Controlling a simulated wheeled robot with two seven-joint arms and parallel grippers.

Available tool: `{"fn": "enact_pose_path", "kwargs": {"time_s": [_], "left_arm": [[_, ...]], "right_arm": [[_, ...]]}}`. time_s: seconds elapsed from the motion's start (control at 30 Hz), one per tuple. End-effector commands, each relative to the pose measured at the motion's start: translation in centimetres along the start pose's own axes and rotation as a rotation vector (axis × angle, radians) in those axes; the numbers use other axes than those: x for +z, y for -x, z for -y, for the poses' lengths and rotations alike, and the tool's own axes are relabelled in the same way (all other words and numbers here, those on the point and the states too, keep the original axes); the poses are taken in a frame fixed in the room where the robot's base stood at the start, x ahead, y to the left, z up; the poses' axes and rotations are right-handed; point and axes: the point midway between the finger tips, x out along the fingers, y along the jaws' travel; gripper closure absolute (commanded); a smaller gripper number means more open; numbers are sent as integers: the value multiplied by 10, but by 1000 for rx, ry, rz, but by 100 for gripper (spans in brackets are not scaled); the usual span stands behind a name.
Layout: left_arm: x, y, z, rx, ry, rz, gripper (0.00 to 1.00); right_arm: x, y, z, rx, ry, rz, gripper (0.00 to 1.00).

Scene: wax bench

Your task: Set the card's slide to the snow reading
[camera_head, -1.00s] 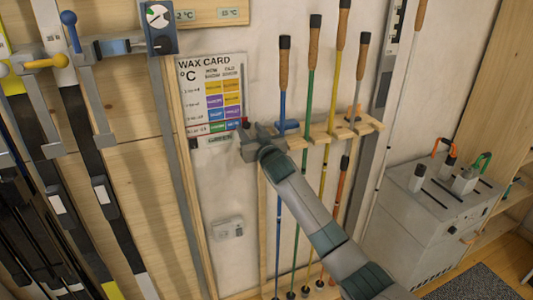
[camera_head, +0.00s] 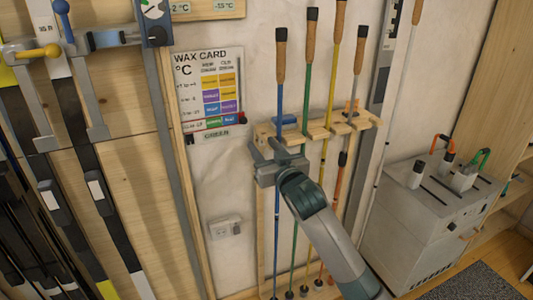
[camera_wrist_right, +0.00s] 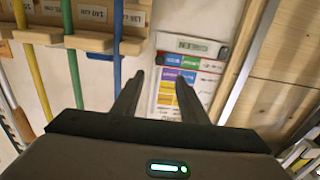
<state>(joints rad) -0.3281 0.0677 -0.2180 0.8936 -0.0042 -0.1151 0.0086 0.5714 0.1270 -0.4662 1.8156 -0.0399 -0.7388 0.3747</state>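The wax card (camera_head: 238,66) hangs on the wall, with coloured cells in two columns. Its slide (camera_head: 243,118) shows as a red line with a dark knob at the right edge, over the bottom row. The window below reads GREEN (camera_head: 217,134). My right gripper (camera_head: 262,148) is right of and below the knob, apart from it. In the right wrist view the card (camera_wrist_right: 167,100) appears upside down beyond the fingers of the gripper (camera_wrist_right: 160,76), which are spread with nothing visible between them. My left gripper is not in view.
Two readouts above the card look like -2 °C (camera_head: 180,8) and -15 °C (camera_head: 223,5). Ski poles hang in a wooden rack (camera_head: 310,133) close to the gripper. A wall box (camera_head: 224,228) sits below the card. A grey cabinet (camera_head: 405,225) stands at right.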

Motion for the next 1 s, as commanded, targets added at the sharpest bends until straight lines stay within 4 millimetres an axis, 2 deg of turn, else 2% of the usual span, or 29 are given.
{"fn": "enact_pose_path", "kwargs": {"time_s": [0.2, 0.63, 0.73, 0.87, 0.97, 1.0], "left_arm": [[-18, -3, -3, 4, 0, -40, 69], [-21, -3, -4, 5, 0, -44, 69], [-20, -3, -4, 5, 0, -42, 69], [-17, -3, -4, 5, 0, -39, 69], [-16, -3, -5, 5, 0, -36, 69], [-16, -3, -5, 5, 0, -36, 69]], "right_arm": [[0, 18, 0, 0, 0, -1, 60], [0, 22, 0, 0, 0, 0, 60], [5, 21, -1, 1, -1, 7, 60], [30, 20, -5, 8, -5, 37, 60], [65, 19, -10, 16, -8, 79, 60], [83, 19, -12, 20, -9, 100, 60]]}}
